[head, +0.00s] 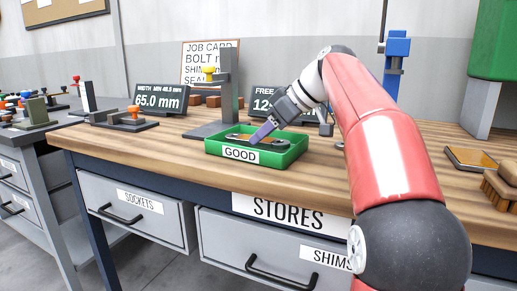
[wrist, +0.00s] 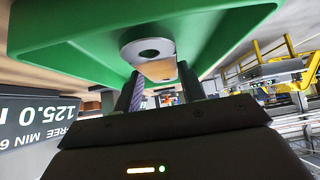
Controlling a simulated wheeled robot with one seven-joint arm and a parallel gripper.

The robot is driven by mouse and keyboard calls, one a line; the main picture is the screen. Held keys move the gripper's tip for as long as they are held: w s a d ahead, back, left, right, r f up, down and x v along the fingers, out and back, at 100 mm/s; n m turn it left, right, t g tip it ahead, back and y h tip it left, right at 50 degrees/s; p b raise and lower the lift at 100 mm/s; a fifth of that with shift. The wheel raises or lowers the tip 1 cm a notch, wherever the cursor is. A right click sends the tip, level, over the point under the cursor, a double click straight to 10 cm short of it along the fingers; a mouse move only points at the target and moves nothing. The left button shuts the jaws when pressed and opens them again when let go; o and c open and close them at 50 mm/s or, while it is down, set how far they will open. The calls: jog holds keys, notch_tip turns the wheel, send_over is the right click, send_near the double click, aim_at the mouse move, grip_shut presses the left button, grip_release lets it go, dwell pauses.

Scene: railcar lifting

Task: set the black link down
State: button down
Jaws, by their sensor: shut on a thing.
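The black link (head: 238,136) is inside the green tray (head: 288,156) labelled GOOD in the head view. It is a flat bar with a tan middle. In the wrist view, the link's round end with a hole (wrist: 134,50) shows against the tray (wrist: 90,57). My gripper (head: 262,133) reaches down into the tray from the right and is shut on the link. In the wrist view the fingers (wrist: 163,90) stand either side of its middle. The link lies low, at or just above the tray floor; I cannot tell if it touches. Its far end is partly hidden.
A grey gauge stand (head: 226,90) rises just behind the tray's left end. A 65.0 mm display (head: 160,98) and another display (head: 266,101) stand behind. A brown-topped pad (head: 468,158) and a brush (head: 503,184) lie at right. The bench front (head: 150,153) is bare.

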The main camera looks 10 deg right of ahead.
jog(key=shift+f, duration=0.8)
jog(key=shift+r, duration=0.1)
jog(key=c, duration=1.3)
grip_release()
jog(key=shift+f+b, duration=0.2)
jog(key=shift+b, duration=0.1)
jog(key=o, duration=0.5)
jog(key=shift+c, duration=0.2)
